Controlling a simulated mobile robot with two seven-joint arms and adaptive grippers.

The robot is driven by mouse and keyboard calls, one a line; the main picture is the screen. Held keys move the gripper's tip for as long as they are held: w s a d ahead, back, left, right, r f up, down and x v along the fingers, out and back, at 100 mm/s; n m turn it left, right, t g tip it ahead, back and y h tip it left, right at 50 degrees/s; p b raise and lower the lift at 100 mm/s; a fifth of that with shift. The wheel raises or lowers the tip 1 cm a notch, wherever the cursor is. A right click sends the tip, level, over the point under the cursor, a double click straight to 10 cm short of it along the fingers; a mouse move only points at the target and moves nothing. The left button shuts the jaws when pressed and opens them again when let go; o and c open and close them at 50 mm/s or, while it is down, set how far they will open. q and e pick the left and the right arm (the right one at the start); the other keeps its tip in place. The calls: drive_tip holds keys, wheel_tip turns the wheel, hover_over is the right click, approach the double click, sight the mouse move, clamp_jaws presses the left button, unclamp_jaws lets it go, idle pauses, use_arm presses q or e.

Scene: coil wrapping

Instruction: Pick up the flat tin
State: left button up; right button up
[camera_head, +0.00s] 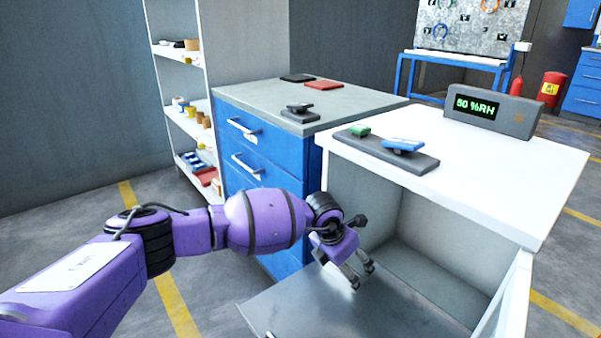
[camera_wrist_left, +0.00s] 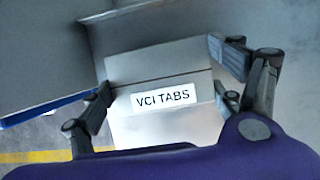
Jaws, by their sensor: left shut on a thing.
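The flat tin (camera_wrist_left: 160,68) is a silvery metal box with a white label reading "VCI TABS", seen in the left wrist view. It lies between the two fingers of my left gripper (camera_wrist_left: 163,88), which is shut on it. In the head view my left gripper (camera_head: 358,280) points down in front of the open white cabinet, just above the grey metal surface at its bottom. The tin is hard to make out there. My right gripper is not in view.
The white cabinet (camera_head: 545,180) carries a humidity display (camera_head: 492,112) reading 50 %RH and a dark tray (camera_head: 415,160) with a green and a blue item. A blue drawer unit (camera_head: 235,150) stands to the left, with a stocked shelf behind it.

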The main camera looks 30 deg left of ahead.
use_arm(q)
drive_tip(key=shift+w+r, duration=0.1)
drive_tip(key=shift+r, duration=0.15)
